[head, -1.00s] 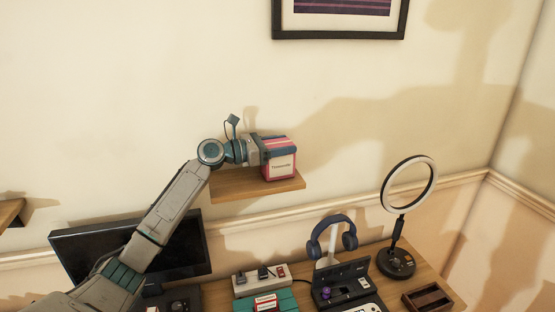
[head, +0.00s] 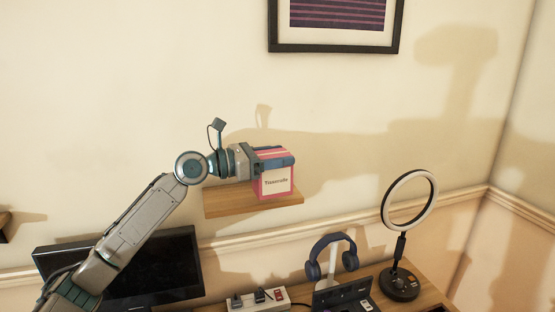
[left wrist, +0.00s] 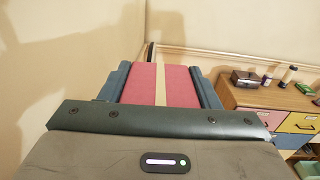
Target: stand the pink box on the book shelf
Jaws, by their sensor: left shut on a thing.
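The pink box (head: 277,184) has a white label on its front and stands upright over the right part of the wooden book shelf (head: 225,203) on the wall. My left gripper (head: 274,162) is shut on the upper part of the box, coming from the left. Whether the box's bottom touches the shelf I cannot tell. In the left wrist view the pink box (left wrist: 148,83) with its cream stripe lies between the two blue-grey fingers (left wrist: 162,85). My right gripper is not in view.
Below the shelf are a dark monitor (head: 150,265), a power strip (head: 258,298), headphones on a stand (head: 331,255) and a ring light (head: 402,280). A framed picture (head: 335,46) hangs above. The left part of the shelf is clear. Another shelf end (head: 5,222) shows at far left.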

